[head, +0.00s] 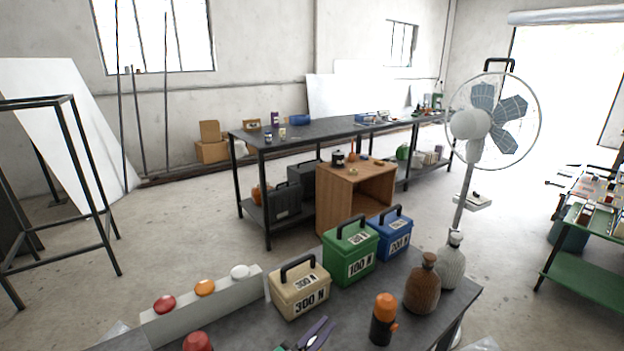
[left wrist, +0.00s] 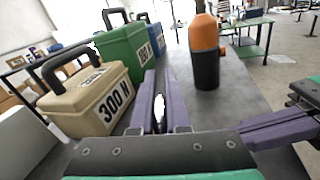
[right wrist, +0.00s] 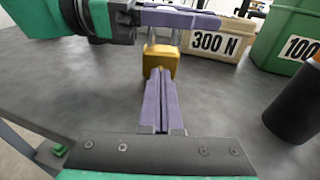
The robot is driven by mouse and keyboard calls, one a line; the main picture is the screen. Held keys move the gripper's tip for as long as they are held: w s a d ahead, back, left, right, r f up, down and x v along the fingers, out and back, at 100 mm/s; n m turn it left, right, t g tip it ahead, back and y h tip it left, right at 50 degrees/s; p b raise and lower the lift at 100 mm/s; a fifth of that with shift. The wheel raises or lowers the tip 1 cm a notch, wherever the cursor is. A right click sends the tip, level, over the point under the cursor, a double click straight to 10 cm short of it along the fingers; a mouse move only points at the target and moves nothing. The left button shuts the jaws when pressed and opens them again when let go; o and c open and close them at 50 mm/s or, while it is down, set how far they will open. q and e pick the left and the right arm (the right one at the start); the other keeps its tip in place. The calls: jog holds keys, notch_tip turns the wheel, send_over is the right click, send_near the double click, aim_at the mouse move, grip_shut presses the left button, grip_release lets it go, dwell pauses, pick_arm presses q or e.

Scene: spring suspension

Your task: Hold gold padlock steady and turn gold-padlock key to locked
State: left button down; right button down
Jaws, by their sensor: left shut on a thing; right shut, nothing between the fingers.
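The gold padlock (right wrist: 162,60) shows in the right wrist view, its silver shackle rising from the body. My left gripper (right wrist: 200,20) is shut across the upper part of the shackle. In the left wrist view its purple fingers (left wrist: 165,95) have a bright bit of metal between them. I cannot make out the key.
A beige 300 N box (head: 299,287), a green box (head: 350,252) and a blue box (head: 390,234) stand in a row on the grey bench (head: 458,303). An orange-capped bottle (head: 383,322) and a brown jug (head: 422,284) stand to the right. Bare bench surrounds the padlock.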

jog(key=shift+s+a+f, duration=0.1)
jog(key=shift+s+a, duration=0.15)
jog(key=shift+a, duration=0.05)
dwell(0.5)
jog(key=shift+s+r, duration=0.15)
jog(key=shift+r, duration=0.25)
jog(key=s+d, duration=0.2)
jog(key=s+d+f, duration=0.1)
jog(key=d, duration=0.1)
jog(key=shift+s+d, duration=0.25)
jog(key=shift+s, duration=0.15)
jog(key=shift+d, duration=0.1)
jog(key=shift+w+d+r, duration=0.1)
jog(key=shift+w+d, duration=0.25)
jog(key=shift+d, duration=0.2)
jog(key=shift+w+d+r, duration=0.1)
jog(key=shift+w+d, duration=0.2)
jog(key=shift+d, duration=0.25)
jog(key=x, duration=0.2)
jog(key=r+x, duration=0.1)
jog(key=x, duration=0.3)
jog(key=shift+w+a+r, duration=0.25)
jog(key=shift+w+a, duration=0.05)
jog(key=shift+a, duration=0.1)
